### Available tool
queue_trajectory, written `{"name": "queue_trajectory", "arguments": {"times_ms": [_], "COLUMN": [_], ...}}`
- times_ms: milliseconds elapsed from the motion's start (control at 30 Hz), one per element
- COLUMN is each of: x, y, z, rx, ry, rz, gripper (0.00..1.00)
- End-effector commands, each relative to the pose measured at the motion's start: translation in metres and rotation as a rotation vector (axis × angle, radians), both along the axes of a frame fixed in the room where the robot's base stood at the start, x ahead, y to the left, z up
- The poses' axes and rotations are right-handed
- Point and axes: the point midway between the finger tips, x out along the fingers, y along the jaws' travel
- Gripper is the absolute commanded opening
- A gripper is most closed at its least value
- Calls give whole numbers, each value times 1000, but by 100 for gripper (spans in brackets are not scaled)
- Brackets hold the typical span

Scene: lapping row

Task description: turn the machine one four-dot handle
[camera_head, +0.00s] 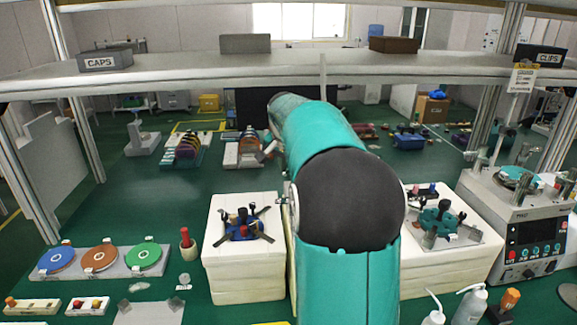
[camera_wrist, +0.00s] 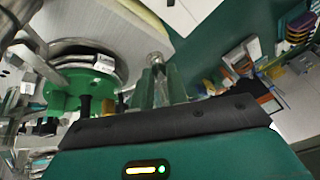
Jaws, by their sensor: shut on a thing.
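My gripper shows in the wrist view (camera_wrist: 157,72), with its pale green fingers close together on a small metallic, round-ended piece (camera_wrist: 155,58). I cannot tell whether this piece is the four-dot handle; no dots are readable. A green round machine part (camera_wrist: 72,92) with dark posts lies left of the fingers. In the head view, my teal arm hides the gripper and what it holds. A blue hub with dark handles (camera_head: 240,224) sits on a white block left of my arm. A teal hub with knobs (camera_head: 440,216) sits on another block at right.
A control machine (camera_head: 520,235) with buttons stands at the far right. Blue, brown and green discs (camera_head: 100,258) sit on a tray at left. A shelf (camera_head: 200,75) crosses above the bench. Bottles (camera_head: 470,302) stand at the lower right.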

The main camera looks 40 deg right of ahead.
Motion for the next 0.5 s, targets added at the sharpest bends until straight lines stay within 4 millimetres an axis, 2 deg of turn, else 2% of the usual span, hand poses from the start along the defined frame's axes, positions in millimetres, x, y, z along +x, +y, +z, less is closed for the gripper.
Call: {"name": "queue_trajectory", "arguments": {"times_ms": [500], "x": [29], "y": [8], "z": [0], "rx": [-3], "ry": [0], "rz": [-411], "gripper": [0]}}
